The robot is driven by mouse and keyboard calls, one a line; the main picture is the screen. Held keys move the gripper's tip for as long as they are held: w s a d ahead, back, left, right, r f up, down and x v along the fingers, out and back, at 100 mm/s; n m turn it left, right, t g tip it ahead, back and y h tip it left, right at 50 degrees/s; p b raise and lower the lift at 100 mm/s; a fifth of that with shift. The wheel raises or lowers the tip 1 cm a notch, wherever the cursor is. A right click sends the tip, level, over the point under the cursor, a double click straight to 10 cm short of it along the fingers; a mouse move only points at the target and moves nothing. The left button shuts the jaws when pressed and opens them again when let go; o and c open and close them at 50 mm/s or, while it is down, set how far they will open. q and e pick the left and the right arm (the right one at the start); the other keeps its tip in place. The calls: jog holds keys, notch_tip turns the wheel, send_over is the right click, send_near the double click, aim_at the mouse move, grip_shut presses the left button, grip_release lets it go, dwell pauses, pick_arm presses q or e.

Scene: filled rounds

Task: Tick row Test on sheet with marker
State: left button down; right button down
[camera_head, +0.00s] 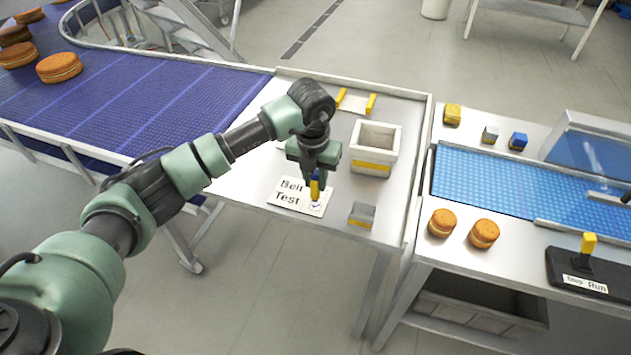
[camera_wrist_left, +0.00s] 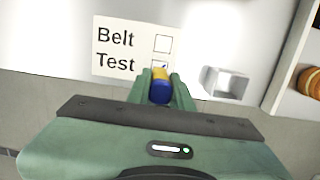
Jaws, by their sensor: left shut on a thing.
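The sheet (camera_head: 303,208) lies flat on the white table, with rows "Belt" and "Test" and a box beside each. It also shows in the left wrist view (camera_wrist_left: 115,49), where the Belt box is empty. A tick mark shows in the Test box, partly hidden by the marker in the wrist view. My left gripper (camera_head: 314,178) is shut on the blue and yellow marker (camera_head: 315,189), which points down over the sheet at the Test box. The marker also shows between the fingers in the wrist view (camera_wrist_left: 160,90). Whether its tip touches the paper I cannot tell. My right gripper is out of view.
A white bin with a yellow band (camera_head: 371,166) stands behind the sheet. A small grey and yellow block (camera_head: 361,215) sits right of the sheet. A purple conveyor (camera_head: 130,105) with round filled cookies lies left; a blue belt (camera_head: 490,184) and a yellow-handled lever (camera_head: 588,245) are right.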

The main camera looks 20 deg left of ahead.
pick_arm(q)
jog(key=shift+r+p, duration=1.05)
jog(key=shift+r, duration=1.15)
jog(key=shift+r, duration=0.1)
